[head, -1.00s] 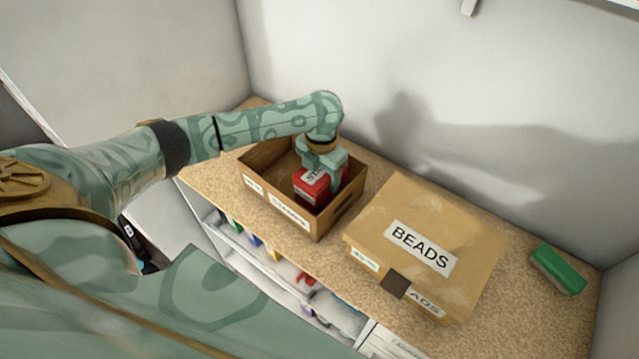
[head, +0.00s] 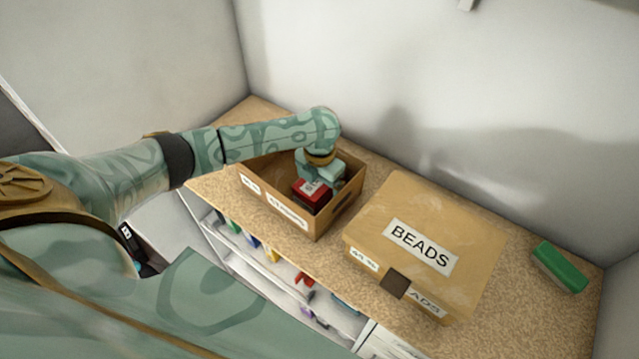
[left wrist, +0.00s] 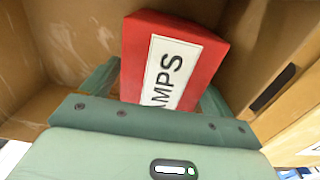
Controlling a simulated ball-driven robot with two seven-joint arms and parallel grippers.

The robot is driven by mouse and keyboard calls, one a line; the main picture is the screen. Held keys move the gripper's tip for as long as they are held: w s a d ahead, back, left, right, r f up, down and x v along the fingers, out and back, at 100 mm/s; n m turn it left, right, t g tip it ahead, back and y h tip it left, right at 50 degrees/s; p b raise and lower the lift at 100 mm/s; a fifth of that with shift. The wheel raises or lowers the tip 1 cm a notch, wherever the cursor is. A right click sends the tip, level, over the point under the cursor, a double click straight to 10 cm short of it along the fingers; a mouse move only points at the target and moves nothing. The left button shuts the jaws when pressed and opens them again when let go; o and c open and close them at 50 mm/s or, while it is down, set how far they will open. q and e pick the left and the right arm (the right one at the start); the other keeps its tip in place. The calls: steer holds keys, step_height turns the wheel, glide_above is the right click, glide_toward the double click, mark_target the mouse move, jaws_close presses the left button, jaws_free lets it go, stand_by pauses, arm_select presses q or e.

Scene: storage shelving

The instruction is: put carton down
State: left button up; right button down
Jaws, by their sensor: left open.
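A red carton (head: 311,192) with a white label is inside an open brown box (head: 285,212) on the shelf top. In the left wrist view the carton (left wrist: 172,62) shows a label ending in "MPS", and the brown box walls surround it. My left gripper (head: 322,178) reaches down into the box at the carton. Its jaws (left wrist: 160,85) are open, with one finger on each side of the carton. The carton's underside is hidden, so I cannot tell whether it touches the box floor. My right gripper is not in view.
A closed box labelled "BEADS" (head: 440,245) stands to the right of the open box. A green block-shaped object (head: 559,267) lies at the far right. Lower shelves (head: 262,262) hold small coloured items. A wall rises behind.

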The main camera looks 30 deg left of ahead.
arm_select(q)
step_height(320, 180, up, 11)
steer(key=p, duration=0.3)
steer(key=shift+r, duration=0.65)
